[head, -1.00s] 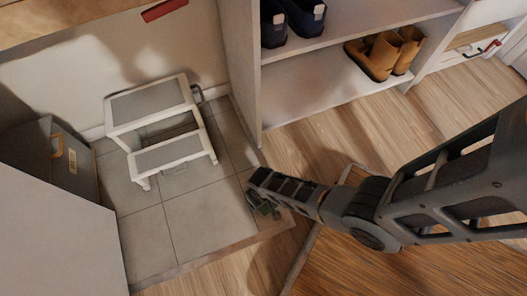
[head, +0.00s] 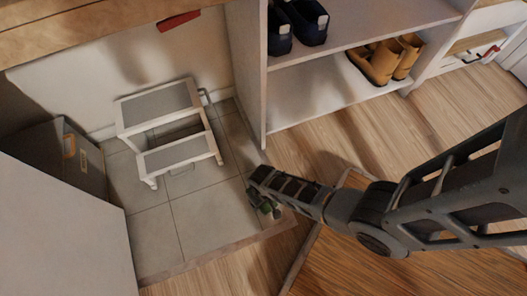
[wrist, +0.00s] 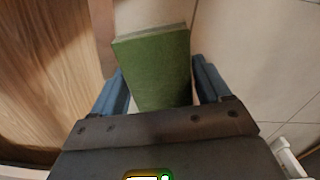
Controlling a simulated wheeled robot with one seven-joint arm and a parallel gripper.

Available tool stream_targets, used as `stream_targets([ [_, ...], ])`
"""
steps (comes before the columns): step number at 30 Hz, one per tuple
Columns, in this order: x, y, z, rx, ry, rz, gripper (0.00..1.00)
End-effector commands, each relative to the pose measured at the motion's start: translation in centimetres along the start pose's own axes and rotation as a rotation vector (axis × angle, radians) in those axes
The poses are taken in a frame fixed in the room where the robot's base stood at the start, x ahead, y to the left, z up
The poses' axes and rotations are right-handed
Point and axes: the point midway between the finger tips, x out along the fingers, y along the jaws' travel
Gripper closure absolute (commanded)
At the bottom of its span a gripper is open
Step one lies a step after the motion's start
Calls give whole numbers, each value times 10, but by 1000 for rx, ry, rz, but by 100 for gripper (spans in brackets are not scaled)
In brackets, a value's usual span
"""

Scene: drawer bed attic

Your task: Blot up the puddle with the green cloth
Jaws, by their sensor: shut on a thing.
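The green cloth (wrist: 153,68) looks like a thick folded block and sits between the two blue fingers of my gripper (wrist: 160,88) in the wrist view. My gripper is shut on it. I cannot tell whether the cloth touches the floor. I cannot make out a puddle with certainty; a faint outline shows on the tiles just in front of the step stool.
A white and grey step stool (head: 166,155) stands on the tiled floor (head: 200,215). A grey box (head: 72,165) is at the left behind a white panel (head: 60,225). A shelf (head: 330,95) with blue shoes (head: 297,25) and tan boots (head: 388,60) stands behind. Wood floor lies right.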

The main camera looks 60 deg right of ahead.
Motion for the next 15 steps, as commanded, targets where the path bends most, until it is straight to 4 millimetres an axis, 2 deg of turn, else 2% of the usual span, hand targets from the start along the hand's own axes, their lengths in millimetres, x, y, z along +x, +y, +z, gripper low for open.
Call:
stream_targets([
  [15, -29, 0, -4, -1, 0, 0, 35],
])
